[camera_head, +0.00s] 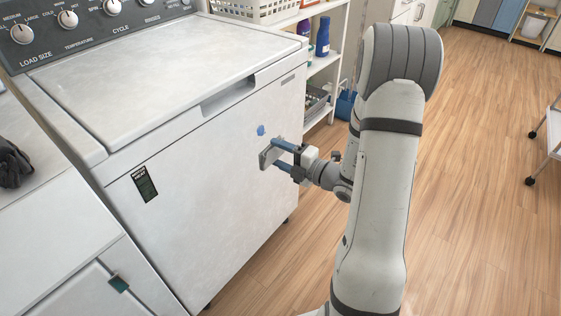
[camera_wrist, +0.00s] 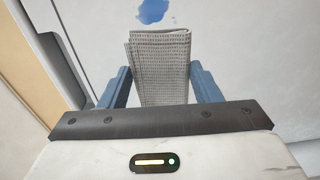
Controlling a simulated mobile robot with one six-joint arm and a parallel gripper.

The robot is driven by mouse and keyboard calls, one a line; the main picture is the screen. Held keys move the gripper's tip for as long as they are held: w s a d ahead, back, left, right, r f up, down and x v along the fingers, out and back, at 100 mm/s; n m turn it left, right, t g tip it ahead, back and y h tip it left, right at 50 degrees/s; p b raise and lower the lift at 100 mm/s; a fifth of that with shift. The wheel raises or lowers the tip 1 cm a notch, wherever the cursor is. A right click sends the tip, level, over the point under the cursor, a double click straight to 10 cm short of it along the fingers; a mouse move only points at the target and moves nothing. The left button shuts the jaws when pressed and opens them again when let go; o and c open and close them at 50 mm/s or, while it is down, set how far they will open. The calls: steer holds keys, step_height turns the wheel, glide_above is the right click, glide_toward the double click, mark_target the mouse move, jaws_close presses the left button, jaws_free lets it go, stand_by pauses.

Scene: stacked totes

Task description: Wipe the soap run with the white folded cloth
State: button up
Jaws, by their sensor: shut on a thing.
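The soap run shows as a small blue patch (camera_head: 261,130) on the white front panel of the washer (camera_head: 215,170). In the wrist view the blue patch (camera_wrist: 153,10) lies at the top, just beyond the cloth's far edge. The white folded cloth (camera_wrist: 160,65) looks light grey and waffle-textured there. It also shows in the head view (camera_head: 268,157), at or close against the panel, below the blue patch. My gripper (camera_head: 283,157) is shut on the cloth, with one blue finger on each side. Whether the cloth touches the panel is hard to tell.
A white shelf (camera_head: 325,65) with a blue bottle (camera_head: 323,36) and a basket (camera_head: 262,8) stands behind the washer. A blue container (camera_head: 346,104) is on the floor beside it. A dark item (camera_head: 12,165) lies on the left-hand unit. The wooden floor (camera_head: 480,180) at right is mostly clear.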

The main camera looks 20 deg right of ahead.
mark_target(270, 124)
steer(key=shift+w+d+f+m+t, duration=0.15)
steer(key=shift+w+d+m+t, duration=0.15)
steer(key=shift+w+d+t, duration=0.2)
steer(key=b+x, duration=0.1)
steer(key=x, duration=0.4)
steer(key=shift+w+a, duration=0.25)
steer(key=shift+w, duration=0.05)
steer(key=shift+x, duration=0.85)
stand_by(0.4)
steer(key=shift+w+d, duration=0.1)
steer(key=shift+w+d+p, duration=0.45)
steer(key=shift+d, duration=0.35)
steer(key=shift+w+d+p, duration=0.45)
steer(key=shift+w+d, duration=0.05)
steer(key=shift+d, duration=0.25)
steer(key=shift+w+d+p, duration=0.7)
steer(key=shift+w+d, duration=0.5)
steer(key=shift+d, duration=0.2)
steer(key=shift+p, duration=0.35)
